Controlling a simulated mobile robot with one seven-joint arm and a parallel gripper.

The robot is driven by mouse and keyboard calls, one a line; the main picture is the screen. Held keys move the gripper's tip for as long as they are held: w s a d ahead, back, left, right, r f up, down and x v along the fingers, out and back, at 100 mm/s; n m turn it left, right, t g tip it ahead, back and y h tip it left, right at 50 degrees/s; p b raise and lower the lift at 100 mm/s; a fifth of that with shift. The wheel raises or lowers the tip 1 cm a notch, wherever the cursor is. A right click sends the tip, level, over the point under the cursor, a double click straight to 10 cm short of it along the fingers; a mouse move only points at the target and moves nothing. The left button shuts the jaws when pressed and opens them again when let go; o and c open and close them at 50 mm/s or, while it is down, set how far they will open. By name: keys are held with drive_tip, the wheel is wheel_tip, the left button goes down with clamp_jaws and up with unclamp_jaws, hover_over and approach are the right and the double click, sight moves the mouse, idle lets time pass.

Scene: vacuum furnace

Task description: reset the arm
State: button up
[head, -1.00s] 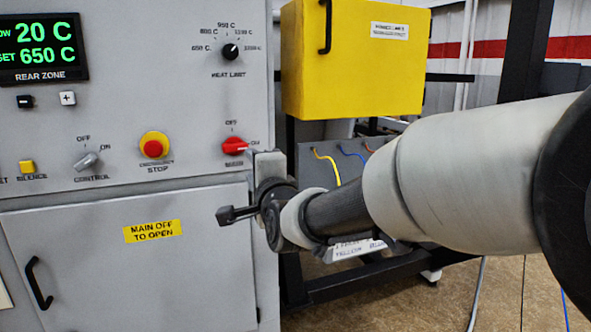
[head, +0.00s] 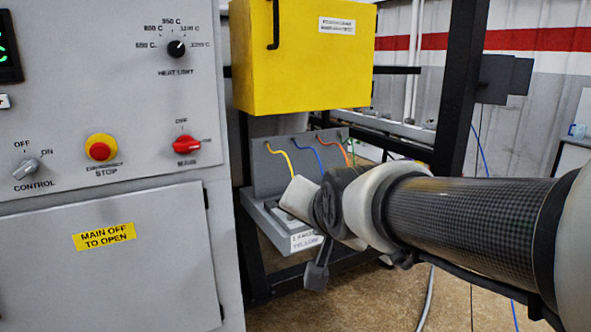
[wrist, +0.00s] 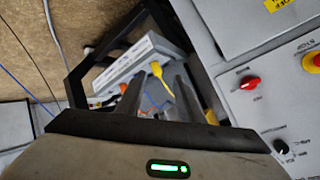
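My gripper (wrist: 157,84) shows in the wrist view as two dark fingers standing apart, with nothing between them but background cables and the frame behind. In the head view my arm reaches in from the right and ends in front of the black frame under the yellow box. I cannot make out the fingertips clearly there. The gripper is apart from the furnace panel and holds nothing that I can see.
The grey control panel (head: 120,60) stands at left, with a red main switch (head: 187,145), emergency stop (head: 101,149) and a closed door (head: 100,270). A yellow box (head: 305,60) sits on a black frame. Coloured cables (head: 280,158) hang behind my wrist. Floor is open at lower right.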

drive_tip(key=s+d+f+n+g+h, duration=0.1)
drive_tip(key=s+d+f+n+g, duration=0.2)
drive_tip(key=s+d, duration=0.5)
drive_tip(key=s+d+f+n+g+h, duration=0.15)
drive_tip(key=s+d+f, duration=0.4)
drive_tip(key=s, duration=0.55)
wheel_tip(320, 180, up, 28)
drive_tip(key=p, duration=2.7)
drive_tip(key=shift+w+a+g, duration=0.2)
drive_tip(key=shift+a+g, duration=0.05)
drive_tip(key=shift+g, duration=0.2)
